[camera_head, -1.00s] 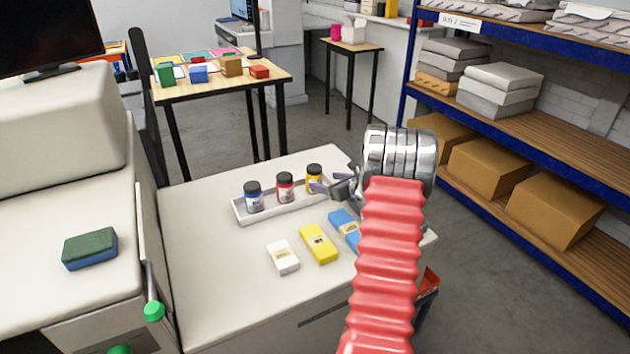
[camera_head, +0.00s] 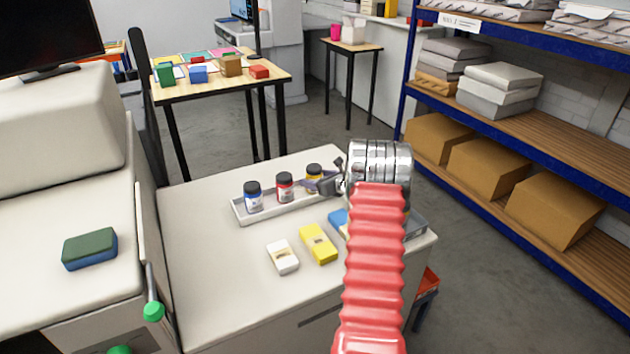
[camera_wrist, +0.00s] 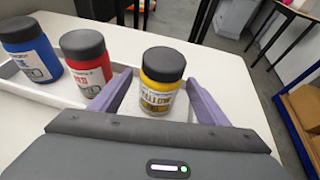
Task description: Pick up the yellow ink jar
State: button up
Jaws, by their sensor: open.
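The yellow ink jar (camera_wrist: 160,82) has a black lid and a yellow label. It stands upright at the right end of a white tray (camera_wrist: 58,94). In the head view the jar (camera_head: 314,172) is partly hidden by my gripper (camera_head: 316,185). In the wrist view my gripper (camera_wrist: 158,98) is open, with one purple finger on each side of the jar. I cannot tell whether either finger touches it. A red jar (camera_wrist: 88,65) and a blue jar (camera_wrist: 31,50) stand to its left in the same tray (camera_head: 240,212).
A white box (camera_head: 283,257), a yellow box (camera_head: 319,243) and a blue box (camera_head: 337,221), partly behind my arm, lie in front of the tray. A shelf (camera_head: 520,115) stands at the right. The cabinet top's left front (camera_head: 215,300) is clear.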

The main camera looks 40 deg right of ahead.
jog(key=shift+w+d+f, duration=0.1)
jog(key=shift+w+f, duration=0.15)
jog(key=shift+w, duration=0.3)
jog(key=shift+c, duration=0.5)
jog(key=c, duration=1.3)
jog(key=shift+r, duration=0.15)
notch_tip(320, 180, up, 10)
jog(key=shift+f, duration=0.1)
